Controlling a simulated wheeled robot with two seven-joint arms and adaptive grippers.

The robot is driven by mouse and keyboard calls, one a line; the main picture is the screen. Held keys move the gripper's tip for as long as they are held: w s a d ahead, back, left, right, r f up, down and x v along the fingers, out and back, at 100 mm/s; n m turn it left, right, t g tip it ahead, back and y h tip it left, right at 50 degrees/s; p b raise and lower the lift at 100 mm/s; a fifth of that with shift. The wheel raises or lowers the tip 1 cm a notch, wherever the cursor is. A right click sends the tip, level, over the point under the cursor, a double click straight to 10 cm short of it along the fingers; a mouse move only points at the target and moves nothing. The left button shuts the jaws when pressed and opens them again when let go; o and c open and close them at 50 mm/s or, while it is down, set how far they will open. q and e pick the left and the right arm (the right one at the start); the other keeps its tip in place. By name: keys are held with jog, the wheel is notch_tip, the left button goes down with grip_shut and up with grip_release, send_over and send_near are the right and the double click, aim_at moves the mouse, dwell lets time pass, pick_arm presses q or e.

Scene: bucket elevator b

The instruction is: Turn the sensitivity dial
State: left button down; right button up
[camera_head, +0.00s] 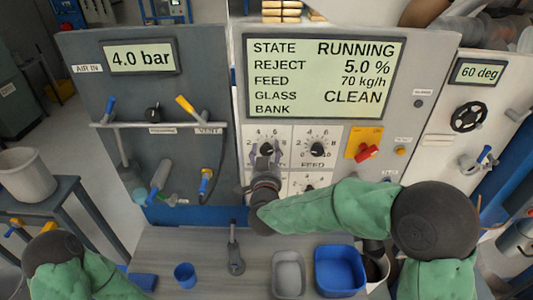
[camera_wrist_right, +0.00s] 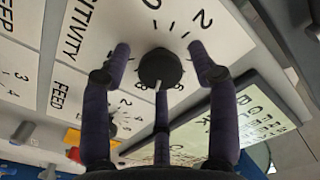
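The sensitivity dial (camera_head: 266,149) is a round black knob on a white numbered plate, below the big display on the grey cabinet. In the right wrist view the dial (camera_wrist_right: 162,68) faces the camera, with part of the word "SENSITIVITY" beside it and a white pointer mark on its lower edge. My right gripper (camera_head: 266,157) is in front of this dial. In the wrist view its purple fingers (camera_wrist_right: 160,66) are spread around the knob with gaps visible on both sides; contact is not visible. My left gripper is out of view; only its green-sleeved arm shows at bottom left.
The feed dial (camera_head: 317,149) is close on the right, with a yellow-and-red switch (camera_head: 364,144) beyond. Another dial plate is partly hidden below by my right arm. The bench holds a grey tray (camera_head: 288,257), a blue bin (camera_head: 340,250) and a blue cup (camera_head: 185,270).

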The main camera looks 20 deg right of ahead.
jog(key=shift+s, duration=0.1)
jog(key=v, duration=1.2)
dwell(0.4)
